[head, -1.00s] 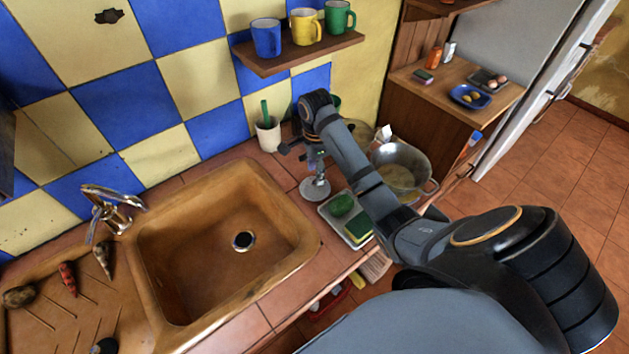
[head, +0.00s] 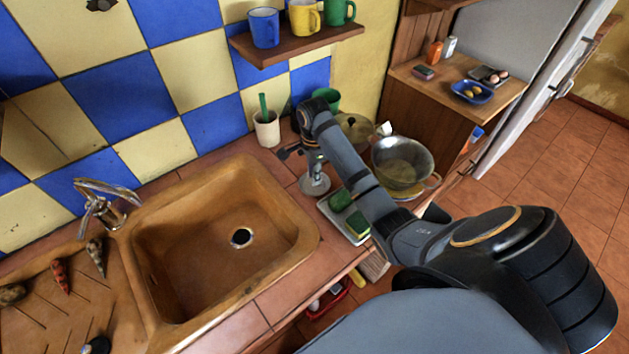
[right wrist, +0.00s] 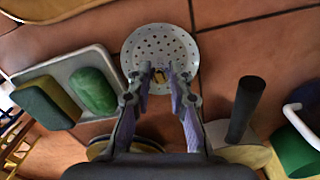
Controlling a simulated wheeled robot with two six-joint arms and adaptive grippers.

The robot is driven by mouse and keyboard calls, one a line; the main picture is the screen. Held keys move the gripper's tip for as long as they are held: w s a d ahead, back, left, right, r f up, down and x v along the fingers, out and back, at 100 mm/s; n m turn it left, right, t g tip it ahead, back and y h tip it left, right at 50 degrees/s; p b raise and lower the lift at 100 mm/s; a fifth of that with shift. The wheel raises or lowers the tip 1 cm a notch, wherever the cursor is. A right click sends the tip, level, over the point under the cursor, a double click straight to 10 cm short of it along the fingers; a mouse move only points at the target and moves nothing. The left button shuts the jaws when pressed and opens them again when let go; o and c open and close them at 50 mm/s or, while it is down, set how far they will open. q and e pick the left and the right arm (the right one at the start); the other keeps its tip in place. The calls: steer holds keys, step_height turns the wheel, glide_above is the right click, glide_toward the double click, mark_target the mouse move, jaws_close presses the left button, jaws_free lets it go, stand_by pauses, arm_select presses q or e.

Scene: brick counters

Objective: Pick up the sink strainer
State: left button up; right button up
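The sink strainer is a round, pale metal disc with small holes and a raised middle knob. It lies on the tiled counter right of the sink in the head view (head: 315,187), and fills the top middle of the right wrist view (right wrist: 160,48). My right gripper (right wrist: 161,70) points down over it, and its two fingertips stand on either side of the knob. A narrow gap seems to remain between tips and knob, so the fingers look partly open. The fingers hide the disc's lower part in the wrist view. My left gripper is not in view.
The brown sink (head: 290,255) is left of the strainer. A tray with sponges (head: 360,240) lies close on its right, a metal colander (head: 402,165) beyond. A white cup with a green-handled brush (head: 266,130) stands behind, by the wall. A mug shelf (head: 300,47) hangs above.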

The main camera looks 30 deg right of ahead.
jaws_close()
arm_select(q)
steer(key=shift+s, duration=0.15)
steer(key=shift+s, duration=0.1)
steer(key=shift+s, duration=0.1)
arm_select(e)
steer(key=shift+r, duration=0.1)
steer(key=shift+r, duration=0.3)
step_height(320, 180, up, 3)
steer(key=shift+f, duration=0.15)
arm_select(q)
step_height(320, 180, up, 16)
steer(key=p, duration=1.5)
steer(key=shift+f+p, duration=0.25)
steer(key=shift+p, duration=0.05)
arm_select(e)
steer(key=s+a+r, duration=0.8)
steer(key=s+r, duration=0.1)
steer(key=s, duration=0.2)
steer(key=shift+s+r, duration=0.2)
steer(key=shift+r, duration=0.1)
